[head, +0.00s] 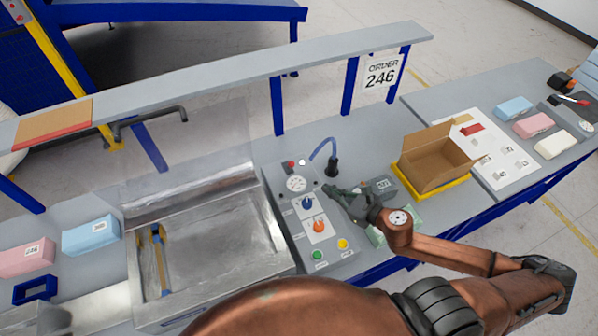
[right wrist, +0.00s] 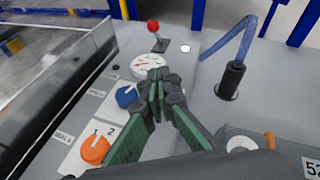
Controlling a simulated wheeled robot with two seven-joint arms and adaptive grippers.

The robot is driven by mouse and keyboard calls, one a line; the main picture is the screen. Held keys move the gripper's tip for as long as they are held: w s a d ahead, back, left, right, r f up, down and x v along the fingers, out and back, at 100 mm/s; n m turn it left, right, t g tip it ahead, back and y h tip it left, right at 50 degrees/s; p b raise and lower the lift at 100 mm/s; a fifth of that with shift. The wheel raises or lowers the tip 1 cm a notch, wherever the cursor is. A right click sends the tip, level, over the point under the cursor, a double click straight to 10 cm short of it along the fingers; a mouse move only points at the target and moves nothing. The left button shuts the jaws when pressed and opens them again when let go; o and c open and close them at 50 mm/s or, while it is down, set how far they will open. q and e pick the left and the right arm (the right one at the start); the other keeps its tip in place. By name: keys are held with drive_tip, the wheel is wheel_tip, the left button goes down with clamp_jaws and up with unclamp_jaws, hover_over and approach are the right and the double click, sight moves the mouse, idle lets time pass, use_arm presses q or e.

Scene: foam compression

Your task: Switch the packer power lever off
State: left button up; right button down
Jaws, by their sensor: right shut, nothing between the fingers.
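The power lever (right wrist: 153,27) is a short stick with a red ball on top, standing on a dark base at the far end of the grey control panel (right wrist: 213,120). In the head view the lever (head: 290,164) is small, beside a white round lamp (head: 302,162). My right gripper (head: 330,191) is shut and empty, at the panel's right edge in the head view. In the right wrist view its fingertips (right wrist: 157,82) overlap the gauge (right wrist: 143,64), short of the lever and apart from it. My left gripper is not in view.
The panel also has a blue knob (head: 307,203), an orange knob (head: 318,226), a green button (head: 318,255) and a yellow button (head: 342,243). A blue hose (head: 325,146) rises from a black fitting near my right gripper. An open carton (head: 440,163) stands farther right.

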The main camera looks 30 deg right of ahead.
sight(290, 166)
drive_tip(key=shift+r, duration=0.1)
drive_tip(key=shift+a, duration=0.1)
drive_tip(key=p+x, duration=0.1)
drive_tip(key=x, duration=0.9)
drive_tip(key=shift+r, duration=0.15)
drive_tip(key=shift+w+a+r+p, duration=0.2)
drive_tip(key=shift+w+a+p, duration=0.1)
drive_tip(key=shift+w, duration=0.25)
drive_tip(key=shift+w+a+r+p, duration=0.25)
drive_tip(key=shift+w, duration=0.3)
drive_tip(key=shift+w+a+r+p, duration=0.2)
drive_tip(key=shift+w+a+p, duration=0.1)
drive_tip(key=shift+w, duration=0.25)
